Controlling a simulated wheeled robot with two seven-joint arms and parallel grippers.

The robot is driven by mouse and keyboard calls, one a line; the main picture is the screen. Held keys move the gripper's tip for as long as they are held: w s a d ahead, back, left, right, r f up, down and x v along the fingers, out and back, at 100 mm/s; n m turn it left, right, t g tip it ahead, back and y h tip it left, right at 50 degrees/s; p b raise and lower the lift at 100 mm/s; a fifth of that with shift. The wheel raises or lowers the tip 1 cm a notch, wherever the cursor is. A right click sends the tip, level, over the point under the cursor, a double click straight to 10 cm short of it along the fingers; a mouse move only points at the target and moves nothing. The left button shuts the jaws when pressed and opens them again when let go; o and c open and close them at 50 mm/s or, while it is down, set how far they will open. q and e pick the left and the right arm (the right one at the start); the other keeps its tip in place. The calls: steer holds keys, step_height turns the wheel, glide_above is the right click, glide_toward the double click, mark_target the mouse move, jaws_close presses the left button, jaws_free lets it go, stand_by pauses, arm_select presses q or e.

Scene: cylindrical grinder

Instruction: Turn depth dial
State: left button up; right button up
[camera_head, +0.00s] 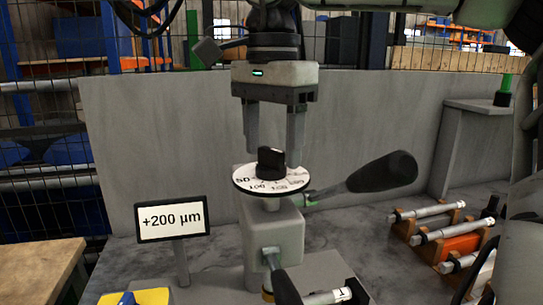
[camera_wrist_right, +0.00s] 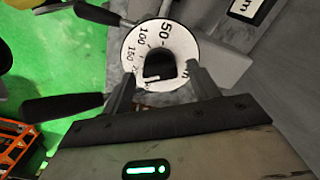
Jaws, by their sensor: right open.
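The depth dial is a white numbered disc (camera_head: 244,183) with a black knob (camera_head: 270,162) on a grey post, in the middle of the head view. In the right wrist view the disc (camera_wrist_right: 137,50) and its knob (camera_wrist_right: 158,66) show just beyond the fingertips. My right gripper (camera_head: 273,152) points down over the dial, open, one finger on each side of the knob; visible gaps separate the fingers from it. A display sign (camera_head: 171,219) left of the dial reads +200 µm. My left gripper is not in view.
A black-handled lever (camera_head: 382,175) sticks out right of the dial. Cylindrical parts lie on an orange rack (camera_head: 455,240) at the right. A grey wall (camera_head: 160,130) stands behind. A yellow object (camera_head: 150,297) is at the bottom left.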

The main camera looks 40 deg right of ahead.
steer(key=shift+f, duration=0.95)
steer(key=shift+c, duration=0.3)
steer(key=c, duration=0.9)
steer(key=shift+r+n+p, duration=0.3)
steer(key=shift+n+p, duration=0.2)
steer(key=shift+p, duration=0.35)
steer(key=shift+f+n, duration=0.2)
steer(key=shift+n, duration=0.2)
steer(key=o, duration=1)
steer(key=shift+c, duration=0.2)
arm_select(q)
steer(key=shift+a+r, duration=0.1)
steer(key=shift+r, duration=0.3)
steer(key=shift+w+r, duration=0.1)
